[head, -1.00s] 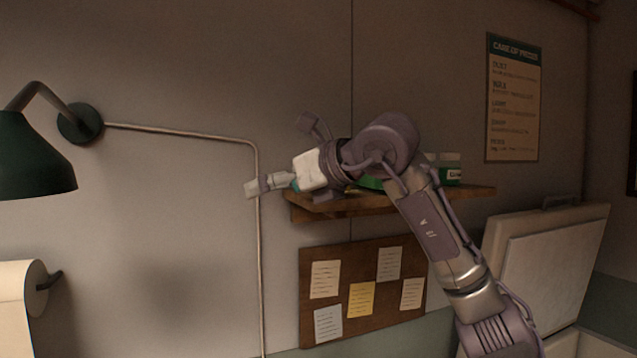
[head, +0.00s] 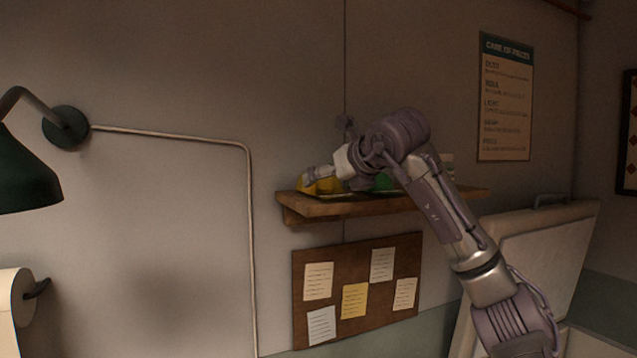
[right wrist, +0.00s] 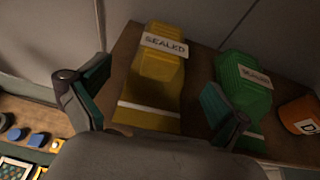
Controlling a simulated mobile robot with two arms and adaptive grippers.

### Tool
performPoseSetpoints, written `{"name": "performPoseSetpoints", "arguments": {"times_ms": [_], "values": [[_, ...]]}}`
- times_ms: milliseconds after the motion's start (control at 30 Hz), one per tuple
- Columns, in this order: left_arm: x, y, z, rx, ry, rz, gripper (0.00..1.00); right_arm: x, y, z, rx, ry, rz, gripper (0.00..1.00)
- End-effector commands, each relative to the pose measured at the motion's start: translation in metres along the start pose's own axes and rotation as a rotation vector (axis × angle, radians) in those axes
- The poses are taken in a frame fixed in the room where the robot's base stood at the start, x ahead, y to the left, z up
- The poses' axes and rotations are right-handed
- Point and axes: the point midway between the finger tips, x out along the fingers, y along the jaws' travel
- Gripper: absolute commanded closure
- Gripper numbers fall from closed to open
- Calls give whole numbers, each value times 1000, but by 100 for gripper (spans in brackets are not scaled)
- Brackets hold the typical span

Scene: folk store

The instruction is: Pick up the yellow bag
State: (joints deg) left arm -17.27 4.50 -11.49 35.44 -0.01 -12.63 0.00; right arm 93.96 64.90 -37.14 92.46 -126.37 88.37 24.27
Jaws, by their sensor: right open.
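The yellow bag (right wrist: 154,80) carries a "SEALED" label and sits on the wooden shelf, between the spread fingers in the right wrist view. In the head view the yellow bag (head: 326,186) shows at the shelf's left end, partly hidden by my right gripper. My right gripper (right wrist: 152,100) is open with nothing held; in the head view the right gripper (head: 322,172) is just over the bag. I cannot tell whether a finger touches the bag. My left gripper is in neither view.
A green bag (right wrist: 243,88), also labelled "SEALED", stands close to the right finger. An orange container (right wrist: 300,114) is farther right. The wooden shelf (head: 345,208) is above a cork board (head: 382,312). A green lamp (head: 25,175) is at the left.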

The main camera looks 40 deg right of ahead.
Motion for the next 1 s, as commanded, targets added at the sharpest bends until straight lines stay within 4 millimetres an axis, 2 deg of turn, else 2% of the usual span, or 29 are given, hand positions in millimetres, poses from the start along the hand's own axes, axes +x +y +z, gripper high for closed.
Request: {"name": "performPoseSetpoints", "arguments": {"times_ms": [100, 300, 567, 933, 1000], "values": [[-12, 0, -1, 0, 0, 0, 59, 18, 0, 0, -1, 6, -1, 0], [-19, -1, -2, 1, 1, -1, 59, 41, 0, -1, 0, 2, 0, 0], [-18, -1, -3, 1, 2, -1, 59, 43, 0, -2, 0, 0, 0, 2], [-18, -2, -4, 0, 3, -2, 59, 43, 0, -2, 0, 0, 0, 63], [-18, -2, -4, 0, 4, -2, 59, 43, 0, -2, 0, -1, 0, 66]]}}
